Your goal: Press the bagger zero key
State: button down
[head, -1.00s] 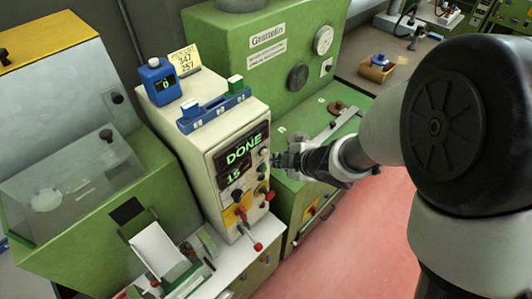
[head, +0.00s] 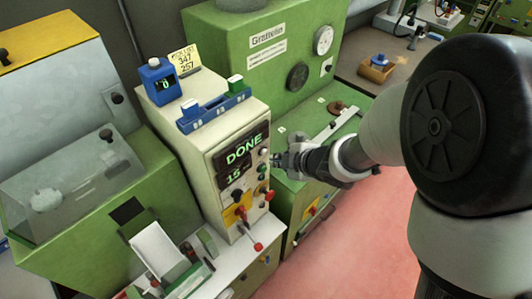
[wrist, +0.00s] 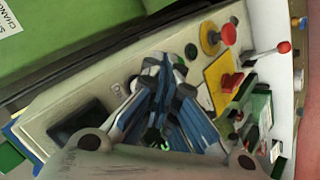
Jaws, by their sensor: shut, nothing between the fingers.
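The bagger is a cream cabinet (head: 205,141) whose front display (head: 244,149) reads DONE above 15. Small round keys and knobs (head: 262,168) run down the right side of its front panel. I cannot tell in the head view which one is the zero key. My gripper (head: 276,160) is shut and empty, close to the panel's upper right edge beside the display.
A green machine (head: 262,72) stands behind. A blue device (head: 159,82) sits on top.

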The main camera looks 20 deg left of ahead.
jog(key=shift+a, duration=0.1)
jog(key=shift+w+a, duration=0.15)
jog(key=shift+a, duration=0.15)
jog(key=shift+w+a, duration=0.2)
jog(key=shift+a, duration=0.2)
dwell(0.6)
jog(key=shift+s+d, duration=0.1)
jog(key=shift+d, duration=0.05)
jog(key=shift+s+d, duration=0.25)
jog(key=shift+d, duration=0.4)
jog(key=d, duration=0.1)
jog(key=s+d, duration=0.1)
jog(key=d, duration=0.1)
jog(key=s+d, duration=0.1)
jog(key=shift+d, duration=0.3)
jog(key=shift+w, duration=0.1)
dwell(0.8)
